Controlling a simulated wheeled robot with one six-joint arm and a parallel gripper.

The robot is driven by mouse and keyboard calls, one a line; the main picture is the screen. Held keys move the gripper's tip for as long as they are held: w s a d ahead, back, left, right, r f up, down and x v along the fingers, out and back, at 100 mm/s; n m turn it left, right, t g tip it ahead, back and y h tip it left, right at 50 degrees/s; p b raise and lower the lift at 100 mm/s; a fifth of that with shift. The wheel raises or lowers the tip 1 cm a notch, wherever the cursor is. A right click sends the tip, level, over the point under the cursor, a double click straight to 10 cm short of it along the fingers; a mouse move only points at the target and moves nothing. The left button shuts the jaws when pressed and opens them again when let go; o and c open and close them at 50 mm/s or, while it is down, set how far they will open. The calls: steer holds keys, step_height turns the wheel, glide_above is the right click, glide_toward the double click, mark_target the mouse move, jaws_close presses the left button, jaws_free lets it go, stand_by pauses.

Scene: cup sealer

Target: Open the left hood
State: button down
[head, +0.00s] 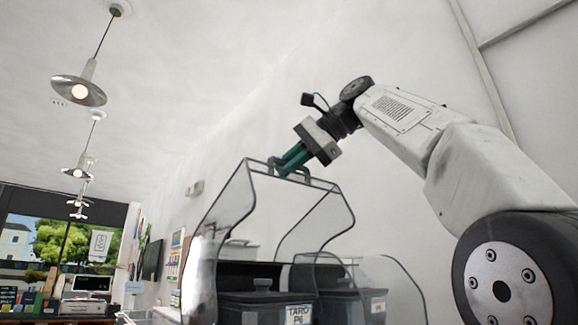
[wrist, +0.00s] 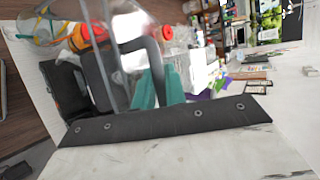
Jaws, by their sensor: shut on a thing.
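The left hood (head: 222,208) is a clear panel with a dark edge, and it stands raised and tilted in the head view. A dark handle (head: 305,171) sits at its top edge. My gripper (head: 284,170) has green fingers and is shut on this handle at the top of the hood. In the wrist view, the green fingertips of my gripper (wrist: 160,88) close around a dark curved handle (wrist: 155,62). Which part of the handle lies between the fingers is partly hidden.
A second clear hood (head: 392,262) stands lower at the right. Dark bins (head: 252,312) with a "TARO P6" label (head: 298,315) sit under the hoods. Pendant lamps (head: 80,90) hang at the left. The wall behind is plain.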

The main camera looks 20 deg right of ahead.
steer(key=c, duration=1.5)
jaws_free()
steer(key=shift+o, duration=0.2)
steer(key=s+d+r, duration=0.2)
steer(key=s+d, duration=0.9)
steer(key=shift+s+d+r, duration=0.2)
steer(key=shift+d+r, duration=0.05)
steer(key=shift+r, duration=0.1)
